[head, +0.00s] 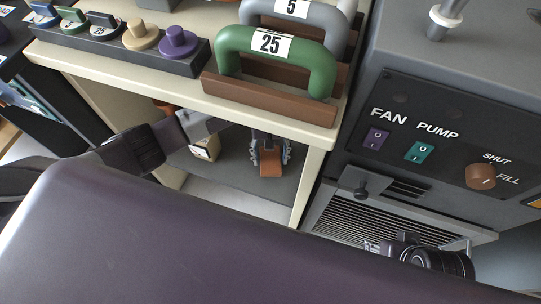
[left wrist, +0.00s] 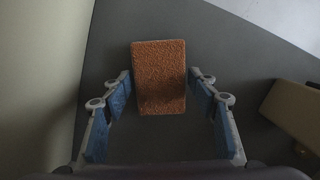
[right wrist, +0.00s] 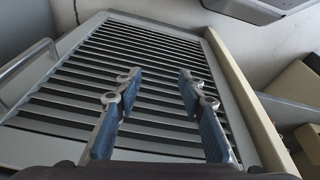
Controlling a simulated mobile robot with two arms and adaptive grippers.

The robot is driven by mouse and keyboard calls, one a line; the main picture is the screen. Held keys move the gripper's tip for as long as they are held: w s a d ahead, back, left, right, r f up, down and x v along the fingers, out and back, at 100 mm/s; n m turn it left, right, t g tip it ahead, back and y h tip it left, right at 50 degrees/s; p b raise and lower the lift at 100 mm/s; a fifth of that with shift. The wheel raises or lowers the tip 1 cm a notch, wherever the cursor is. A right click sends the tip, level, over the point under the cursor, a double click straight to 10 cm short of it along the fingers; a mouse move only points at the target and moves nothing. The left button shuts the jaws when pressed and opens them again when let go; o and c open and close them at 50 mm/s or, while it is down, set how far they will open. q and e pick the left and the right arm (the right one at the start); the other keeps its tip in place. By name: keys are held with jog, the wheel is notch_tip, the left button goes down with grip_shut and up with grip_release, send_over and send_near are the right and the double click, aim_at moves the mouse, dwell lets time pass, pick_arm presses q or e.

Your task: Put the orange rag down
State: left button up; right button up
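The orange rag (left wrist: 160,75) is a small textured rectangle lying flat on a dark grey shelf (left wrist: 215,35). It also shows in the head view (head: 271,168) on the lower shelf of the cream rack. My left gripper (left wrist: 165,85) is open, with its blue-padded fingers spread on either side of the rag and a visible gap at each side. In the head view the left gripper (head: 270,150) reaches in under the rack's top. My right gripper (right wrist: 158,75) is open and empty above a slatted grille (right wrist: 120,65).
Above the shelf, the cream rack top (head: 110,70) carries a green handle marked 25 (head: 275,60) and a row of knobs (head: 178,40). A box-like object (head: 206,148) stands left of the rag. A grey cabinet (head: 440,110) with switches stands at right.

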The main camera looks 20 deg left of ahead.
aim_at(270, 159)
pick_arm(q)
jog(key=shift+o, duration=0.6)
jog(key=shift+r+p, duration=0.3)
jog(key=r, duration=0.2)
jog(key=shift+w+a+r, duration=0.1)
jog(key=shift+w+r, duration=0.15)
jog(key=shift+r, duration=0.15)
jog(key=r, duration=0.2)
jog(key=r+p, duration=0.1)
jog(key=shift+w+r, duration=0.25)
jog(key=shift+a+r, duration=0.1)
jog(key=shift+r, duration=0.3)
pick_arm(e)
jog(key=x, duration=0.3)
jog(key=shift+w+f, duration=0.1)
